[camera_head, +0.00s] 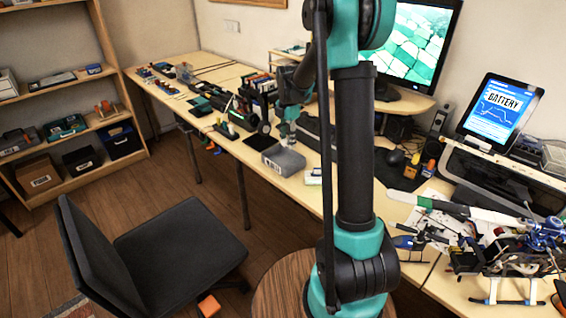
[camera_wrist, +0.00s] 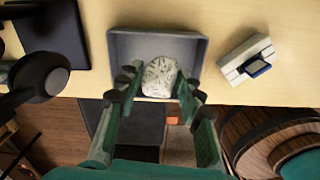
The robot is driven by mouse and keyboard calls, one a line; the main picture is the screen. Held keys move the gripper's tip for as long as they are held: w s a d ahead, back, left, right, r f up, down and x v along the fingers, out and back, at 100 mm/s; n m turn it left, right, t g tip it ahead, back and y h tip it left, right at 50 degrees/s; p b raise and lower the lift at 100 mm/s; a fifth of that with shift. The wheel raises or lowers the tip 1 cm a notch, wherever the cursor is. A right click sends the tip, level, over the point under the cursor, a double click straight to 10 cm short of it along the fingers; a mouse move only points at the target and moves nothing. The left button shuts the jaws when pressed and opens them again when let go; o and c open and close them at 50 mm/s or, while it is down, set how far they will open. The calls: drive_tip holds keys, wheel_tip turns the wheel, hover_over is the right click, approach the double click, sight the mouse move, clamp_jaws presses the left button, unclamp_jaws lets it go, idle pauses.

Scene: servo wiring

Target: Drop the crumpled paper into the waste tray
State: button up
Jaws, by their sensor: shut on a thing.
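The crumpled paper (camera_wrist: 158,76) is a whitish ball with dark markings. My gripper (camera_wrist: 156,88) is shut on it, with a finger on either side. The paper shows in front of the open grey waste tray (camera_wrist: 124,48), overlapping its near part in the wrist view. In the head view the tray (camera_head: 283,161) sits at the table's front edge, and my gripper (camera_head: 286,138) is just above it. The paper cannot be made out in the head view. How high the paper is above the tray floor is hard to tell.
A small white item with a blue part (camera_wrist: 247,60) lies right of the tray. Black headphones (camera_wrist: 38,78) and a dark mat (camera_wrist: 50,35) are on the left. The table edge runs just in front of the tray, with a black chair (camera_head: 165,250) beyond it.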

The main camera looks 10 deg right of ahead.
drive_tip(key=o, duration=0.8)
drive_tip(key=shift+o, duration=0.2)
wheel_tip(320, 180, up, 12)
drive_tip(key=s+d+f+m+t, duration=0.1)
drive_tip(key=s+f+m, duration=0.4)
drive_tip(key=s, duration=0.5)
drive_tip(key=s+d+f+m+t, duration=0.1)
drive_tip(key=s+f+m, duration=0.4)
drive_tip(key=s+m, duration=0.5)
drive_tip(key=s+d+f+m+t, duration=0.2)
drive_tip(key=s+f+m, duration=0.3)
drive_tip(key=s+m, duration=0.3)
drive_tip(key=shift+s, duration=1.25)
